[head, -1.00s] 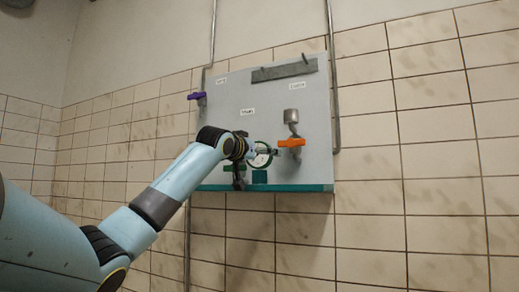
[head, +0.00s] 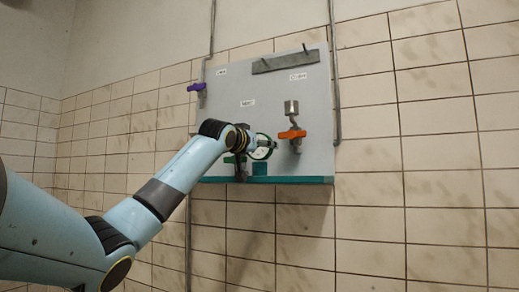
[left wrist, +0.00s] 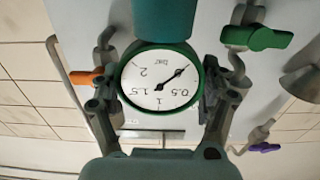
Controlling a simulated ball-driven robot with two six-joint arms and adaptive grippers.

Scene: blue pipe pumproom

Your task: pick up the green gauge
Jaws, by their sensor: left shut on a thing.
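The green gauge (left wrist: 160,80) has a round white dial with a green rim and shows upside down in the left wrist view. In the head view the gauge (head: 263,147) is partly hidden behind my left gripper, just above the panel's green bottom ledge. My left gripper (left wrist: 160,92) is shut on the gauge, with one finger on each side of its rim. In the head view my left gripper (head: 262,143) is small and seen from behind the arm. My right gripper is not in view.
The grey panel (head: 230,115) on the tiled wall carries an orange-handled valve (head: 292,134) right of the gauge and a purple-handled valve (head: 196,87) at the upper left. A green valve handle (left wrist: 257,38) is close to the gauge. A grey rail (head: 285,63) is at the top.

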